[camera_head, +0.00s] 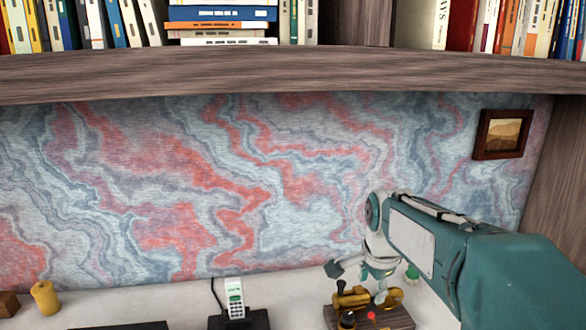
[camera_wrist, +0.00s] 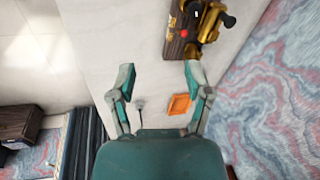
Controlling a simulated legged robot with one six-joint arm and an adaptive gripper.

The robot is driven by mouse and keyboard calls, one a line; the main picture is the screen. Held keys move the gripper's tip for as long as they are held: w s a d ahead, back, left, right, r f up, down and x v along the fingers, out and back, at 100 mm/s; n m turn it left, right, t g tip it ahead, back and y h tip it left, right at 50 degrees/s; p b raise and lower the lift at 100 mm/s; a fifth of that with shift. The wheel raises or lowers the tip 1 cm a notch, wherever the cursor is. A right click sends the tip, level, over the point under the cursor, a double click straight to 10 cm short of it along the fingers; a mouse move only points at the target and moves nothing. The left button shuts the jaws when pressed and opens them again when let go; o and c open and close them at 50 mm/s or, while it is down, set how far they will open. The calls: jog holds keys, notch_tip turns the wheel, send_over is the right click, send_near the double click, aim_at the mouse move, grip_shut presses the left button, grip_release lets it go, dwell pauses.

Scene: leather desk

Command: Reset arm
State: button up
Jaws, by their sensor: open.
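My gripper (camera_wrist: 160,78) is open in the wrist view, its two teal fingers spread wide with nothing between their tips. In the head view my teal arm reaches in from the right. The gripper is partly hidden there behind the wrist and hangs over the desk (camera_head: 200,300), close to a brass device on a dark wooden base (camera_head: 405,322). The same device shows in the wrist view (camera_wrist: 175,45), beyond the right finger. I cannot tell the exact height of the gripper above it.
A handset (camera_head: 235,296) stands on a dark base left of the device. A yellow cylinder (camera_head: 45,298) is at the far left. An orange square item (camera_wrist: 179,104) lies near the right finger. A wooden shelf (camera_head: 250,72) with books overhangs the marbled back panel; a picture (camera_head: 502,134) hangs right.

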jog(key=s+f+n+t, duration=0.1)
jog(key=s+n+t, duration=0.2)
jog(key=s+n, duration=1)
jog(key=s, duration=0.8)
jog(key=shift+s+f+n, duration=0.15)
jog(key=shift+s+n, duration=0.15)
